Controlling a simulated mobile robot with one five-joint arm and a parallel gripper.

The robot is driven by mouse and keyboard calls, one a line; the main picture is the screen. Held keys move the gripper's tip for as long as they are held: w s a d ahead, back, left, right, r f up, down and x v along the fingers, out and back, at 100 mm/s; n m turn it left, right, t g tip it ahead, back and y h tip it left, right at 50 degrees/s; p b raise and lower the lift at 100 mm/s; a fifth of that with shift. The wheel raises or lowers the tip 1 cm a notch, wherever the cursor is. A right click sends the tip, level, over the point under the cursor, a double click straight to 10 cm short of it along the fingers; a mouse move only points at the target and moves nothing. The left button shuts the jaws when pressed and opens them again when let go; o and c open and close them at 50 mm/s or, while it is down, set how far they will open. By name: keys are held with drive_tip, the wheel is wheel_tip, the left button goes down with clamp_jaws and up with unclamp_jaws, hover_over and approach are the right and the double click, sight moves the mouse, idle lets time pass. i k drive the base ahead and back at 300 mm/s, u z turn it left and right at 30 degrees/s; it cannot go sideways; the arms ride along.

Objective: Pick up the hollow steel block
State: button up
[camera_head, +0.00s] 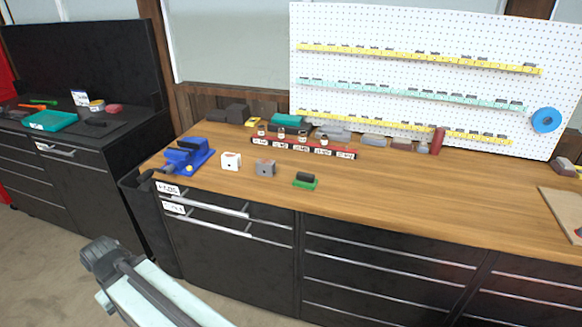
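A small grey block (265,168) stands on the wooden workbench (420,200), near its front edge; it looks like the steel block. A small dark mark shows on its front face, but I cannot tell whether it is a hole. A similar white block (231,162) with a small mark on its front stands just left of it, apart from it. Part of my arm, pale with a dark end, shows at the lower left, in front of the cabinets and well away from the blocks. I see no gripper fingers.
A blue vise (187,157) stands left of the blocks, and a green-based dark object (305,181) to their right. A pegboard (400,75) rises at the back. The bench's middle right is clear.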

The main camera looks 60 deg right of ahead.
sight(264, 166)
drive_tip(key=z, duration=0.25)
drive_tip(key=i, duration=1)
drive_tip(key=u, duration=0.05)
